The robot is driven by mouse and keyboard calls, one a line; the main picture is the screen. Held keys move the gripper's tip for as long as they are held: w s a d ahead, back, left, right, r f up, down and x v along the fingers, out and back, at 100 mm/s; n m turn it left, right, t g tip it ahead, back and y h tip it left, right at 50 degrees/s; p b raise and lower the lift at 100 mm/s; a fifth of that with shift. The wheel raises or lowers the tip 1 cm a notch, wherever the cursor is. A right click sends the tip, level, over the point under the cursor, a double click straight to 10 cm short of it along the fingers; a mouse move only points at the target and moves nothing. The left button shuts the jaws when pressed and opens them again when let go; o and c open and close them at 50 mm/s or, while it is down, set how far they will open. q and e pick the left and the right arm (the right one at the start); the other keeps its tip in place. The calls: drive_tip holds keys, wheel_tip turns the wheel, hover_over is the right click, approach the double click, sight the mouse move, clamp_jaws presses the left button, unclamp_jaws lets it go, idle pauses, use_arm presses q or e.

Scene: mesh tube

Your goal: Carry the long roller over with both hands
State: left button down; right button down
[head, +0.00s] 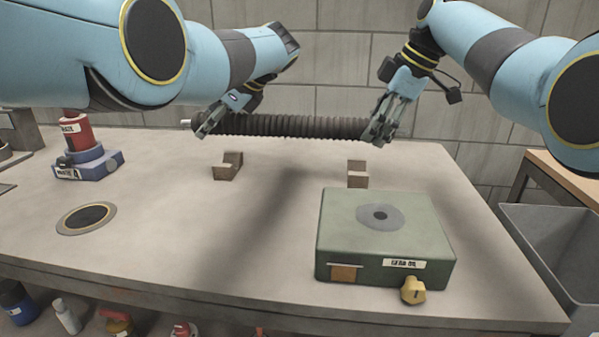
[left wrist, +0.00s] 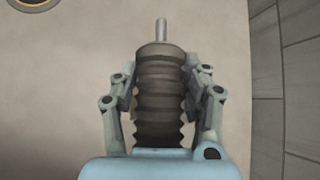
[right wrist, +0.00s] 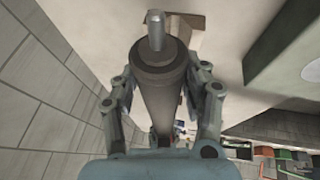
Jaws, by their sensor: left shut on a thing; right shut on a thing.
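The long roller (head: 295,126) is dark and ribbed, with a thin metal pin at its left end. In the head view it hangs roughly level above the back of the table. My left gripper (head: 203,131) is shut on it near its left end. My right gripper (head: 378,136) is shut on it near its right end. The left wrist view shows the ribbed roller (left wrist: 160,95) between both fingers, its pin pointing away. The right wrist view shows the smooth brown end of the roller (right wrist: 158,75) between the fingers, with its metal pin.
Two brown notched blocks, left (head: 228,166) and right (head: 357,174), stand on the table (head: 200,220) below the roller. A green box (head: 385,240) stands front right. A red and blue device (head: 85,155) stands at left, near a round disc (head: 87,218). A grey bin (head: 560,250) is at right.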

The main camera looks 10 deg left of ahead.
use_arm(q)
drive_tip(key=shift+d+r, duration=0.15)
drive_tip(key=shift+r, duration=0.1)
use_arm(e)
drive_tip(key=shift+s+r, duration=0.1)
drive_tip(key=shift+r, duration=0.25)
use_arm(q)
drive_tip(key=shift+f, duration=0.2)
use_arm(e)
drive_tip(key=shift+f, duration=0.2)
